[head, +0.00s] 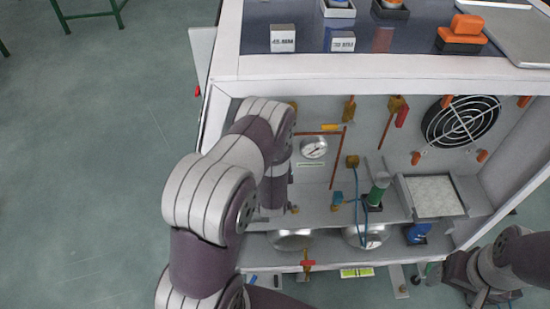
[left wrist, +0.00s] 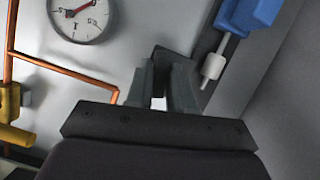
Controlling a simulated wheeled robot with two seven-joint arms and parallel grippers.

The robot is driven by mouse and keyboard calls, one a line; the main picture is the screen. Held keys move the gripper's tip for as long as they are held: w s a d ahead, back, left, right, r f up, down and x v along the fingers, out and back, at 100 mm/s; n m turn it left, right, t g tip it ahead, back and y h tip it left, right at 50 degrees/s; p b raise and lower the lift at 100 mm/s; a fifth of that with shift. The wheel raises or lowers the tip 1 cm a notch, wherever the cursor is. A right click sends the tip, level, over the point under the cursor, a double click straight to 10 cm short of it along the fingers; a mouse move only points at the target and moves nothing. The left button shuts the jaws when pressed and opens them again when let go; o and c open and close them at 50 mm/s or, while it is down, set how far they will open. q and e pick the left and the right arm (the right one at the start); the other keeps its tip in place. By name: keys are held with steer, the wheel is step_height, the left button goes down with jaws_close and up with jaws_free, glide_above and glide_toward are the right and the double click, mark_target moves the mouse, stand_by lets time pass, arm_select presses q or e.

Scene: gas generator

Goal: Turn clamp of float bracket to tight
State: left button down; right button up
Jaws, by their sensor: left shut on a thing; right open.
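In the left wrist view, my left gripper (left wrist: 170,88) is shut on a small dark piece (left wrist: 175,62), which looks like the clamp of the float bracket. Beside it at the upper right are a blue part (left wrist: 250,17) and a thin rod with a whitish float (left wrist: 213,66). The clamp's turned position cannot be read, as the fingers cover much of it. In the head view my left arm hides the left gripper and this spot. My right gripper (head: 488,298) is open and low at the right edge, apart from the float bracket.
A pressure gauge (head: 314,147) and copper pipes (head: 337,160) are on the cabinet's back panel; the gauge also shows in the left wrist view (left wrist: 82,15). A fan (head: 461,122), a green-topped cylinder (head: 378,188) and a light tray (head: 434,196) stand right.

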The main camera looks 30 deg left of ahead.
arm_select(q)
steer(key=shift+d+m+g+y, duration=0.1)
steer(key=shift+m+g+y, duration=0.3)
steer(key=shift+m, duration=0.4)
steer(key=c, duration=1.1)
jaws_free()
steer(key=p+v, duration=0.1)
steer(key=v, duration=1.1)
steer(key=shift+s+d, duration=0.25)
